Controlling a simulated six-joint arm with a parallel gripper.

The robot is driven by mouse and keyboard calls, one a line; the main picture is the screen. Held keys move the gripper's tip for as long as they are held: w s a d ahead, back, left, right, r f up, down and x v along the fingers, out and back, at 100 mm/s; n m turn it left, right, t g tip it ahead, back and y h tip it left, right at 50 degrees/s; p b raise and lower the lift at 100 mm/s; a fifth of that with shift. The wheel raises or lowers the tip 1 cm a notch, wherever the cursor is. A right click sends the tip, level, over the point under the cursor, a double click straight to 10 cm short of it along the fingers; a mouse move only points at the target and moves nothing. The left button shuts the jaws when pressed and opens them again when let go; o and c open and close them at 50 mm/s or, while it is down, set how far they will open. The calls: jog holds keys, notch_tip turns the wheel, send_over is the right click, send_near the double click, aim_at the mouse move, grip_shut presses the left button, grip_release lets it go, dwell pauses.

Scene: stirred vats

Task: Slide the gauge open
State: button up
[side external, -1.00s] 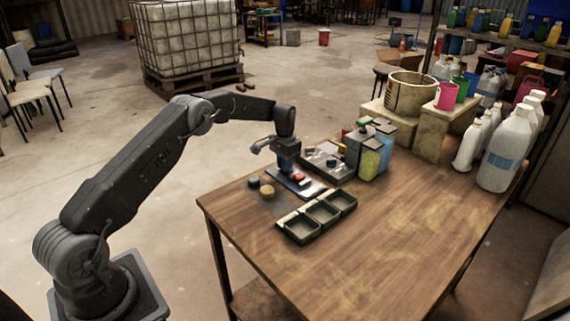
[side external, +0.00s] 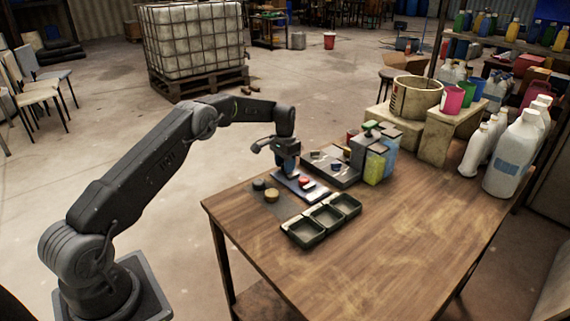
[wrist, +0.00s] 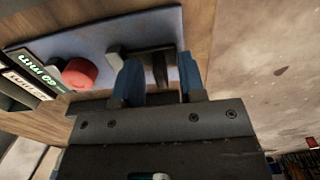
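The panel (wrist: 70,36) is a flat blue-grey plate with a red round knob (wrist: 79,73) and a small display (wrist: 38,72) with green lettering. A dark T-shaped piece, seemingly the gauge's sliding handle (wrist: 159,68), stands on the panel. In the wrist view my gripper (wrist: 160,84) is open, with one blue finger on each side of this handle and a narrow gap at each side. A small grey block (wrist: 113,57) sits just left of the left finger. In the side view my gripper (side external: 290,170) points down over the panel (side external: 316,193); the handle is hidden there.
Beside the panel are a three-part dark tray (side external: 321,221), two round pieces (side external: 271,195), a compartment tray (side external: 328,168) and coloured containers (side external: 375,160). Large white bottles (side external: 513,155) stand at the far right. The table's (side external: 400,235) front right is clear.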

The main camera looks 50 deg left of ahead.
notch_tip(320, 180, up, 14)
dwell(0.5)
jog(key=shift+f, duration=0.1)
jog(key=s+d+r+t, duration=0.3)
jog(key=s+d+r, duration=1.1)
jog(key=r, duration=0.2)
jog(key=s+d+f+t, duration=0.1)
jog(key=s+d+f, duration=0.1)
jog(key=s, duration=0.6)
jog(key=s+d+f, duration=0.2)
jog(key=s+d, duration=0.2)
jog(key=s, duration=0.4)
jog(key=s+d+f+t, duration=0.1)
jog(key=s+d+f, duration=0.1)
jog(key=s, duration=0.6)
jog(key=shift+d+t, duration=0.3)
jog(key=shift+d, duration=0.35)
